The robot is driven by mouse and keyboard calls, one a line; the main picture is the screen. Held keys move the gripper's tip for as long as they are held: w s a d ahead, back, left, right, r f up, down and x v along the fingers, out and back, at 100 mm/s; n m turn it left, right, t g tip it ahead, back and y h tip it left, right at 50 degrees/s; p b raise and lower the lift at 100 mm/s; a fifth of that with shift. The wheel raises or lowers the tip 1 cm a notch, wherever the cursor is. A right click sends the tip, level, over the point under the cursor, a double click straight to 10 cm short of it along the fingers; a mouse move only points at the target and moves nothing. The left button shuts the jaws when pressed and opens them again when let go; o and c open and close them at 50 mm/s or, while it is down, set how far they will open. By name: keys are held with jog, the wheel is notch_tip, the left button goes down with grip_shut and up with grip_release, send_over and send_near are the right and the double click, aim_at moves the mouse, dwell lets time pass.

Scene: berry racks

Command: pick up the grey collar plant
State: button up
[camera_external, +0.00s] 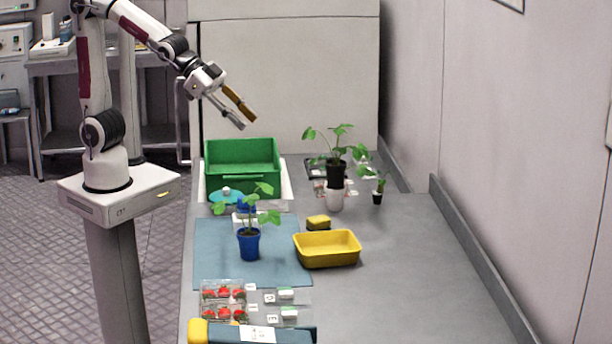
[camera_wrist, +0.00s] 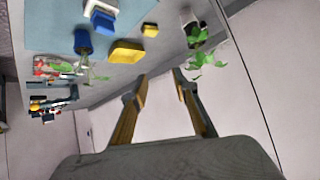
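My gripper (camera_external: 247,121) is raised above and behind the green crate, its two fingers apart and empty. In the wrist view the open fingers (camera_wrist: 160,82) have only pale background between them. No collar is clearly readable on any plant. A tall leafy plant in a black pot (camera_external: 336,171) stands at the back right, with a whitish cup (camera_external: 335,200) directly in front of or beneath it; I cannot tell which. A small plant in a dark pot (camera_external: 377,197) stands just right of it. Another leafy plant is in a blue pot (camera_external: 249,245) on the blue mat. My gripper is apart from all of them.
The green crate (camera_external: 241,172) stands at the back left of the bench. A yellow tray (camera_external: 328,261) and a yellow sponge (camera_external: 318,222) sit mid-bench. Strawberry punnets (camera_external: 222,312) are at the front left. The bench's right side is clear up to the wall.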

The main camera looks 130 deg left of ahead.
jog(key=w+a+f+t+y, duration=0.1)
jog(key=w+a+f+t, duration=0.1)
jog(key=w+a, duration=0.65)
jog(key=w+a+f+t, duration=0.2)
jog(key=w+a+f, duration=0.1)
jog(key=a+f, duration=0.1)
jog(key=w+a+f+t, duration=0.1)
jog(key=w+a+f, duration=0.1)
jog(key=a+f, duration=0.2)
jog(key=w+a+f+n+t, duration=0.1)
jog(key=w+a+f+t, duration=0.1)
jog(key=a, duration=0.7)
notch_tip(320, 180, down, 2)
jog(key=shift+w+a+f+t+y, duration=0.15)
jog(key=shift+w+t+y, duration=0.2)
jog(key=shift+w, duration=0.5)
send_near(377, 194)
jog(key=shift+w+a+r, duration=0.5)
jog(key=shift+w, duration=0.15)
jog(key=shift+w+a+r, duration=0.5)
jog(key=shift+w, duration=0.2)
jog(key=shift+w+f, duration=0.1)
jog(key=shift+f, duration=0.15)
jog(key=shift+w+a+r, duration=0.1)
jog(key=shift+w+a, duration=0.1)
jog(key=shift+w, duration=0.5)
